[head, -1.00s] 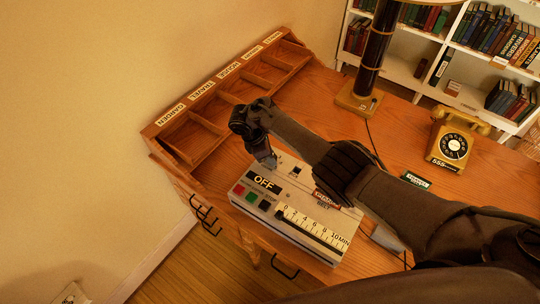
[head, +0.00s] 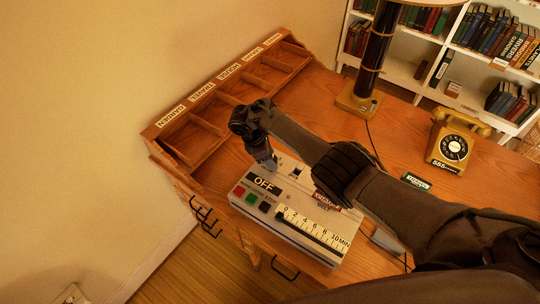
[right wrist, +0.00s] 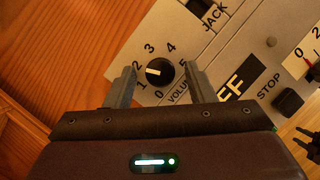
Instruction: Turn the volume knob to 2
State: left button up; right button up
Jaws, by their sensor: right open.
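The volume knob (right wrist: 160,72) is a round black dial with a white pointer, on the grey panel of a desk device (head: 270,221). Numbers 0 to 5 ring it. In the right wrist view the pointer faces left, between 1 and 2. My right gripper (right wrist: 162,80) is open, with one finger on each side of the knob and gaps between. In the head view my right gripper (head: 270,164) is over the device's far left corner and hides the knob. My left gripper is not in view.
The device also has an OFF display (head: 264,184), coloured buttons and a minute scale (head: 313,230). A labelled wooden sorter (head: 205,125) stands behind it. A lamp (head: 372,60) and a yellow telephone (head: 452,145) stand farther right.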

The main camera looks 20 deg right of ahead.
jog(key=v, duration=0.7)
jog(key=shift+r+p, duration=0.4)
jog(key=shift+a, duration=0.15)
